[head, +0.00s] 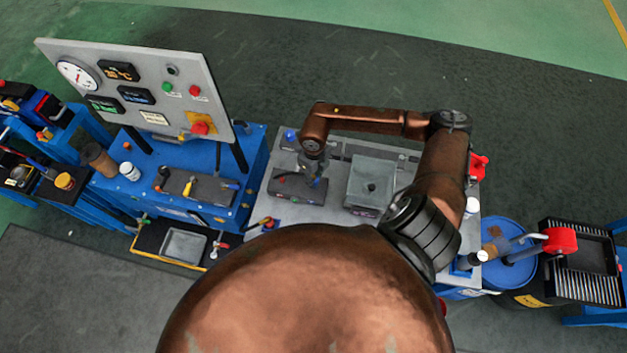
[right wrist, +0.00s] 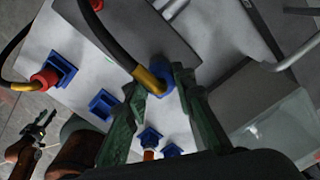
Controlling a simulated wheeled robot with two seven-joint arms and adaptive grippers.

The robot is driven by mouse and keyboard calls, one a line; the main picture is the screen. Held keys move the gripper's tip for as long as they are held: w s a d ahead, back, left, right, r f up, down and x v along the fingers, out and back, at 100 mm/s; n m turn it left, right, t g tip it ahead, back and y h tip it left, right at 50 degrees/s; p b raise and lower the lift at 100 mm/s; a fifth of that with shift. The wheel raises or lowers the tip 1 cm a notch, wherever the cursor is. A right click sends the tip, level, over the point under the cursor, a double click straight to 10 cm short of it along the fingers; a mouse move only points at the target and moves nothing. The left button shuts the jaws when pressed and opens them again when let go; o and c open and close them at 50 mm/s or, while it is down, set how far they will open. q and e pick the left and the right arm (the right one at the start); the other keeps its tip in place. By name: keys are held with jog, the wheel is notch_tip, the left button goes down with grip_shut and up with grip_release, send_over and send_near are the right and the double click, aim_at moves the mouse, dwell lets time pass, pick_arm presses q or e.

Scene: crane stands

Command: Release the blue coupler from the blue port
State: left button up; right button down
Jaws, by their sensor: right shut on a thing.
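My right gripper (head: 316,174) reaches down over a dark block (head: 290,186) on the grey bench in the head view. In the right wrist view its green fingers (right wrist: 165,92) close on both sides of a blue piece (right wrist: 168,72), which I take for the blue coupler. A yellow sleeve (right wrist: 149,81) on a black hose lies against it, on the near side. The fingers hide where coupler and blue port meet, so I cannot tell whether they are still joined. At the wrist view's lower left, a dark pronged shape may be my left gripper; its jaws are unclear.
Other blue sockets stand near: one with a red coupler (right wrist: 47,79), one seemingly empty (right wrist: 102,104). A grey box (head: 371,182) stands right of the block. A blue bench with a gauge panel (head: 140,85) is at left, a blue drum (head: 508,262) at right.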

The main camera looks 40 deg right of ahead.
jog(key=shift+w+r+p, duration=0.1)
jog(key=shift+r+p, duration=1)
jog(key=shift+r, duration=1.05)
